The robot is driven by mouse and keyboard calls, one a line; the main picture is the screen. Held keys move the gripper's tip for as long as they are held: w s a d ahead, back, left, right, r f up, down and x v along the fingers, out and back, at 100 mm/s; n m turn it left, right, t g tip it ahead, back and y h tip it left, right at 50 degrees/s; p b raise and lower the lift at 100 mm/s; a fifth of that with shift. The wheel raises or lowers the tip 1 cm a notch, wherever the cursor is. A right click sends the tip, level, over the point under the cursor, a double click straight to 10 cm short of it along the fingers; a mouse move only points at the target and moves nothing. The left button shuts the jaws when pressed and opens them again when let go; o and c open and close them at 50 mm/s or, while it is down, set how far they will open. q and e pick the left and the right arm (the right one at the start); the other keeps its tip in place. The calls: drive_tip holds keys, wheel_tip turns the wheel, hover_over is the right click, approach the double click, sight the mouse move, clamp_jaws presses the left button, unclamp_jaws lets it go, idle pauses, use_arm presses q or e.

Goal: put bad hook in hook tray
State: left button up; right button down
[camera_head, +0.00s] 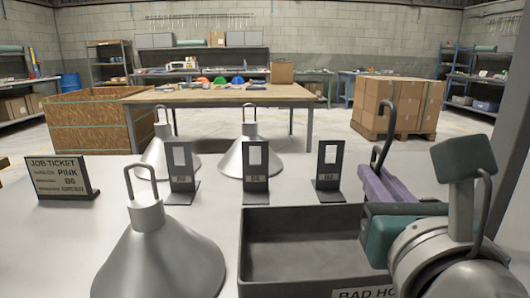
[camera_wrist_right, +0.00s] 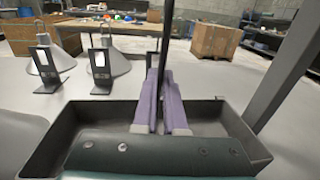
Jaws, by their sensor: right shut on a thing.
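My right gripper (camera_head: 385,187), with purple fingers, is shut on a dark metal hook (camera_head: 383,135) that stands upright out of the fingers, its curved end at the top. In the right wrist view the hook's shaft (camera_wrist_right: 167,40) rises from between the purple fingers (camera_wrist_right: 158,100). The dark hook tray (camera_head: 295,287), with a partly hidden label reading "BAD HO", lies on the light table below. The gripper is above its right back part; the tray also shows in the right wrist view (camera_wrist_right: 70,130). My left gripper is not in view.
Three grey hoods with loops stand left of and behind the tray, the nearest (camera_head: 160,255) close to its left side. Three dark label stands (camera_head: 328,170) line the table behind the tray. A job ticket sign (camera_head: 62,177) stands at left. The tray's visible interior looks empty.

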drive_tip(key=shift+f, duration=0.1)
drive_tip(key=c, duration=0.9)
unclamp_jaws()
drive_tip(key=s, duration=1)
drive_tip(key=s+d+r+m+g+h+p, duration=0.4)
drive_tip(key=d+m+g+p, duration=0.35)
drive_tip(key=m+p, duration=0.75)
drive_tip(key=s+a+r+m+g+y+p, duration=0.2)
drive_tip(key=s+r+m+g+y+p, duration=0.4)
drive_tip(key=s+m+p, duration=0.85)
drive_tip(key=w+r+m+p, duration=0.1)
drive_tip(key=r+p, duration=0.9)
drive_tip(key=r, duration=0.2)
drive_tip(key=r+m+p, duration=0.1)
drive_tip(key=r+p, duration=1)
drive_tip(key=r, duration=0.2)
drive_tip(key=w+r+m+g+p, duration=0.1)
drive_tip(key=r+p, duration=1)
drive_tip(key=r, duration=0.1)
drive_tip(key=shift+w+a+r+m+h, duration=0.1)
drive_tip(key=shift+w+r+m+h, duration=0.05)
drive_tip(key=shift+w+m+h, duration=0.2)
